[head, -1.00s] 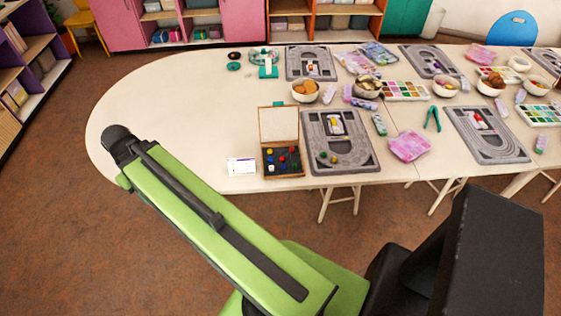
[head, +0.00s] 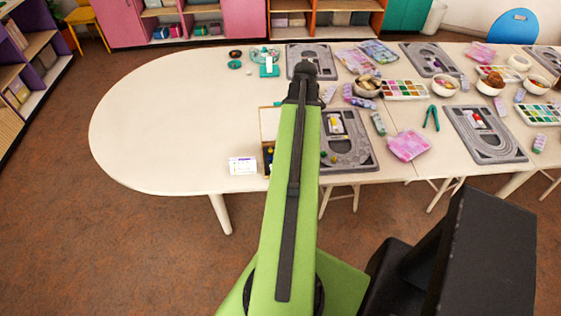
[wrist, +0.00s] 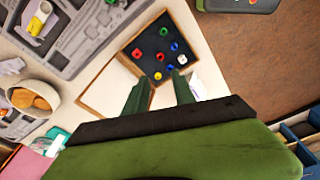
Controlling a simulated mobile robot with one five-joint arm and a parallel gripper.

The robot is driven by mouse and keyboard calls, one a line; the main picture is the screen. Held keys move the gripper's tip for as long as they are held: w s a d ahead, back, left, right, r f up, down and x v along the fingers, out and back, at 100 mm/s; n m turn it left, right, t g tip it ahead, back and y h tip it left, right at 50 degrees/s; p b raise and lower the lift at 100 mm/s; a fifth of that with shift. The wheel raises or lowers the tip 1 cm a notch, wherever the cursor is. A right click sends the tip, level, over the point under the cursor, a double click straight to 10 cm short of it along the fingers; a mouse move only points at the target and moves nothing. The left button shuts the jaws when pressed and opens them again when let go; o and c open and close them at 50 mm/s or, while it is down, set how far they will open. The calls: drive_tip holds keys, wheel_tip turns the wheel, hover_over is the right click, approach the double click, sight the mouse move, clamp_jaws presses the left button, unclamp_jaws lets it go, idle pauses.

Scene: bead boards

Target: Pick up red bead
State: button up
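A wooden bead box with a dark tray (wrist: 148,37) lies open in the wrist view, with several small beads in it. One red bead (wrist: 136,53) is near the tray's left side. In the head view my arm hides most of the box (head: 268,122).
A grey bead board (head: 360,155) lies right of the box, and a white card (head: 242,166) lies left of it. Bowls, such as one with orange pieces (wrist: 34,98), and more boards stand farther along. The table's left part (head: 170,120) is clear.

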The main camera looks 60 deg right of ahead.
drive_tip(key=w+f+b, duration=0.1)
drive_tip(key=f+b, duration=0.9)
drive_tip(key=f, duration=0.1)
drive_tip(key=w+f+b, duration=0.1)
drive_tip(key=f+b, duration=0.5)
drive_tip(key=shift+w+a, duration=0.3)
drive_tip(key=shift+w, duration=0.05)
drive_tip(key=shift+r, duration=0.2)
clamp_jaws()
